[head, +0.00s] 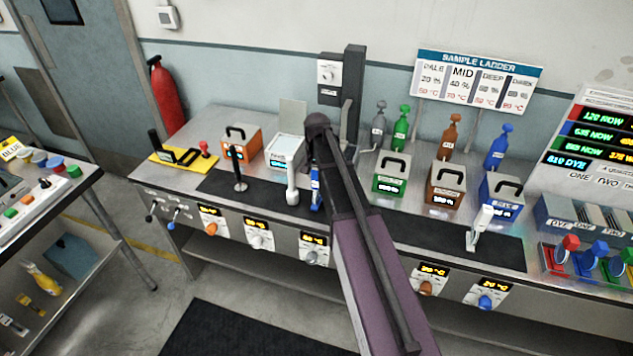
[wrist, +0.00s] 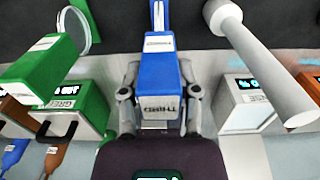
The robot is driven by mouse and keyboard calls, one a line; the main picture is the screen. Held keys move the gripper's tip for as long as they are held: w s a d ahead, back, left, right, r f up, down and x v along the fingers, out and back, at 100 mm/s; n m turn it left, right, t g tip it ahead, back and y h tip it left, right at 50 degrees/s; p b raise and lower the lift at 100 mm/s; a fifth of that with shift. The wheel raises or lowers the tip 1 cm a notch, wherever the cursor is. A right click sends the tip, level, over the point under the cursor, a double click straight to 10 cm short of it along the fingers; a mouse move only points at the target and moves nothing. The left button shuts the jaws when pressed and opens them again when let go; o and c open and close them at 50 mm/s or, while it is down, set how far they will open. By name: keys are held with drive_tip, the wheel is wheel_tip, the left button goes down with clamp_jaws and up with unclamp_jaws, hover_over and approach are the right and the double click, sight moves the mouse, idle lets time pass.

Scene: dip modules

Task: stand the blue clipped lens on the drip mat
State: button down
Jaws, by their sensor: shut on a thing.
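The blue clipped lens (head: 315,190) is upright in my gripper (head: 316,168), over the black drip mat (head: 380,226) in the head view. In the wrist view, its blue body (wrist: 158,78) with a white label lies between the two fingers of my gripper (wrist: 160,92), which is shut on it. The dark mat (wrist: 125,15) fills the top of that view. I cannot tell whether the lens's lower end touches the mat. The lens disc itself is not clearly visible.
A white-handled tool (head: 292,187) stands close to the left of the blue piece. A green clipped piece with a ring (wrist: 45,80) is on its other side in the wrist view. Lidded orange (head: 241,141) and green (head: 390,178) boxes stand behind. A white piece (head: 480,228) stands farther right.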

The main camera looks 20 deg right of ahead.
drive_tip(key=shift+f+b, duration=0.45)
drive_tip(key=shift+f, duration=0.5)
drive_tip(key=shift+c, duration=1.7)
unclamp_jaws()
drive_tip(key=shift+r, duration=0.2)
wheel_tip(320, 180, up, 12)
drive_tip(key=p, duration=1.2)
